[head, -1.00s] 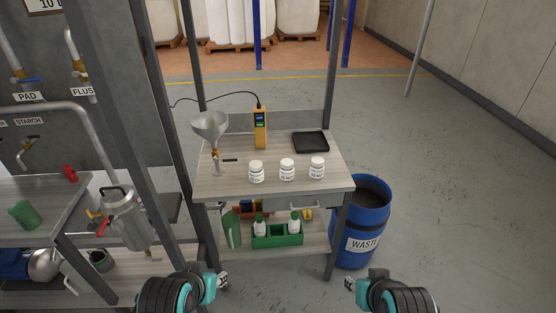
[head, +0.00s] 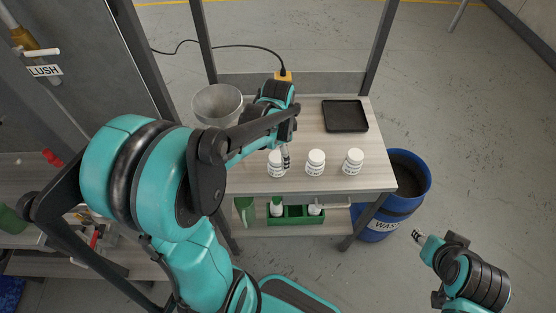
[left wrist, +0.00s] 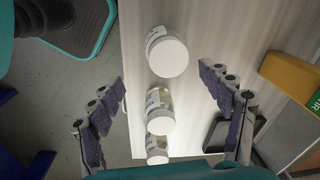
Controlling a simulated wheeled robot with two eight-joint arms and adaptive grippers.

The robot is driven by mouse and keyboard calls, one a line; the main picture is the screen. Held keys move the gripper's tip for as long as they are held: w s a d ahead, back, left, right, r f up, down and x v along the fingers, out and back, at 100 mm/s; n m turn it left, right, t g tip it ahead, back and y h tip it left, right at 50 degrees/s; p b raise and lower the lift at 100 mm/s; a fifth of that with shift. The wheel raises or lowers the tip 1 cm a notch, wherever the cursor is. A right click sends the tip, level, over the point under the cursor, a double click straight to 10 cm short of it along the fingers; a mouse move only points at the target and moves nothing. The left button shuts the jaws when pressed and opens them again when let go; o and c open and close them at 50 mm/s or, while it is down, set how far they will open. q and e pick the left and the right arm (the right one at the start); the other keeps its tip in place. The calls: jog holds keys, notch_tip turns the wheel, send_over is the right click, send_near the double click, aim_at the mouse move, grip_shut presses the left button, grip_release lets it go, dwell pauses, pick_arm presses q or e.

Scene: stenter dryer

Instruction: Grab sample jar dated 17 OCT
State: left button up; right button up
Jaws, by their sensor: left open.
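Three white-lidded sample jars stand in a row on the bench: a left jar (head: 276,164), a middle jar (head: 315,162) and a right jar (head: 353,161). Their label dates are too small to read. My left gripper (head: 287,158) is open, above and beside the left jar, partly covering it. In the left wrist view the left jar (left wrist: 167,56) is largest, between the spread fingers (left wrist: 162,82) but apart from them. The middle jar (left wrist: 160,112) and right jar (left wrist: 157,149) line up below it. My right gripper (head: 418,237) is off the bench, by the waste drum.
A black tray (head: 345,116) lies at the back right. A blue waste drum (head: 408,190) stands right of the bench. A green crate (head: 297,216) sits on the lower shelf.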

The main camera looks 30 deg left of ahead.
aim_at(276, 156)
pick_arm(q)
jog(key=shift+m+g, duration=0.5)
jog(key=shift+m, duration=0.3)
jog(key=f, duration=0.1)
jog(key=a+f, duration=0.1)
jog(key=f, duration=0.2)
jog(key=shift+w+a+f, duration=0.25)
jog(key=shift+w+a, duration=0.1)
jog(key=shift+w, duration=0.05)
notch_tip(276, 156, down, 6)
jog(key=b, duration=0.2)
jog(key=shift+d+r+b, duration=0.1)
jog(key=shift+r+b, duration=0.05)
jog(key=shift+b, duration=0.2)
jog(key=c, duration=1.5)
jog(key=shift+r, duration=0.15)
